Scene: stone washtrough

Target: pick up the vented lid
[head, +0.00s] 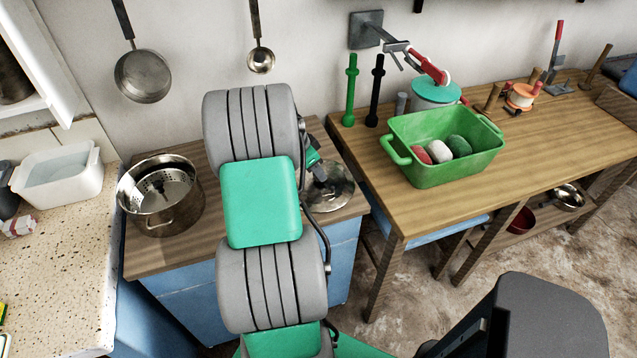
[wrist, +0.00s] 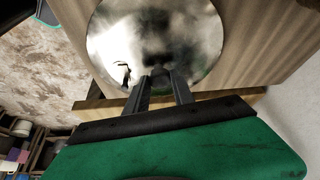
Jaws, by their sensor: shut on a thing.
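The vented lid (head: 338,190) is a round, shiny metal disc at the right end of the wooden top of the blue cabinet. It fills the upper middle of the wrist view (wrist: 195,35). My gripper (head: 319,172) comes down over it from behind my arm. In the wrist view the two fingers (wrist: 160,82) are close together at the lid's near part, shut on it. The gripped part is hidden between the fingers, and I cannot make out the vent. I cannot tell whether the lid rests on the top or is slightly raised.
A steel pot (head: 160,205) with a perforated insert stands left on the same top. A green basin (head: 445,160) with several rounded pieces is on the wooden table (head: 400,212) to the right. My arm hides the middle of the cabinet top.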

